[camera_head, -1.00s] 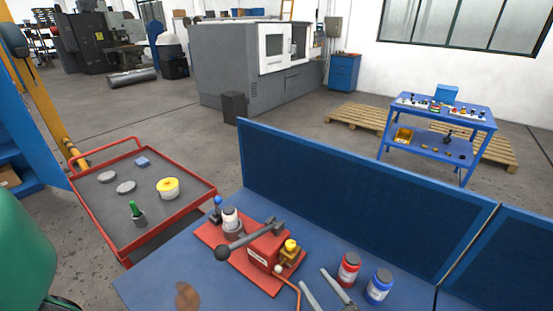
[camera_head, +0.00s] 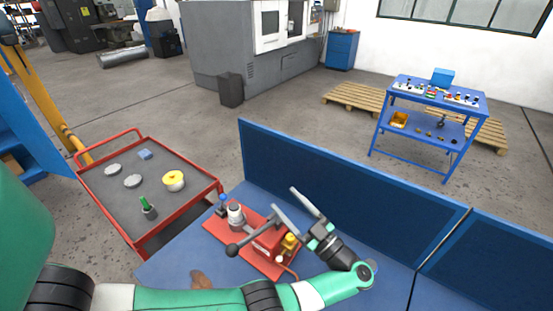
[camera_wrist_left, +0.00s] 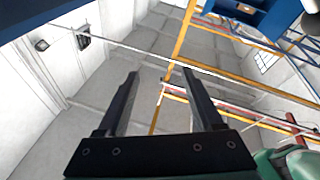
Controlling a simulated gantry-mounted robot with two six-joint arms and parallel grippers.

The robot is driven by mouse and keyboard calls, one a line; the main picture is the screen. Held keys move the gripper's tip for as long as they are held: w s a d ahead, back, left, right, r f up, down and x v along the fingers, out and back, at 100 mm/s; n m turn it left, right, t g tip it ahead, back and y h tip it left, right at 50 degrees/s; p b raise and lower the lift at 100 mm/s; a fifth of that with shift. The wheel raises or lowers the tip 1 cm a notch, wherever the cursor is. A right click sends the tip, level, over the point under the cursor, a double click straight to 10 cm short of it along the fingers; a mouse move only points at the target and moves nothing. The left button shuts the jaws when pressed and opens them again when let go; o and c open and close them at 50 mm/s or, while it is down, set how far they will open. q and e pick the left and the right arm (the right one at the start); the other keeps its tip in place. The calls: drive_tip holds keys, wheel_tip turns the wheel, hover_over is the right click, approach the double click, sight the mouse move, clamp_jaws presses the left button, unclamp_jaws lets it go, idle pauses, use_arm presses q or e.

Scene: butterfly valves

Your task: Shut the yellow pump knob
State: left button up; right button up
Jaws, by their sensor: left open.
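The yellow pump knob (camera_head: 290,240) sits at the right end of the red pump (camera_head: 268,238), on the blue bench. My left gripper (camera_head: 283,198) is open and empty. In the head view it shows just above and behind the knob, with its fingers pointing up and to the left. Its fingers partly cover the pump body and lever. In the left wrist view the open fingers (camera_wrist_left: 160,73) have only distant walls and yellow beams between them; the knob does not show there. My right gripper is not in view.
A blue panel (camera_head: 340,180) stands behind the bench (camera_head: 165,268). A red-rimmed cart (camera_head: 110,207) with a yellow-lidded pot (camera_head: 174,180) stands to the left. A brown patch (camera_head: 200,280) lies on the bench.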

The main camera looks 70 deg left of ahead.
use_arm(q)
drive_tip(key=s+r+n+g+p, duration=0.3)
drive_tip(key=r+n+g, duration=0.3)
drive_tip(key=r, duration=0.7)
drive_tip(key=shift+d+r+g, duration=0.15)
drive_tip(key=shift+g, duration=0.15)
drive_tip(key=shift+c, duration=0.3)
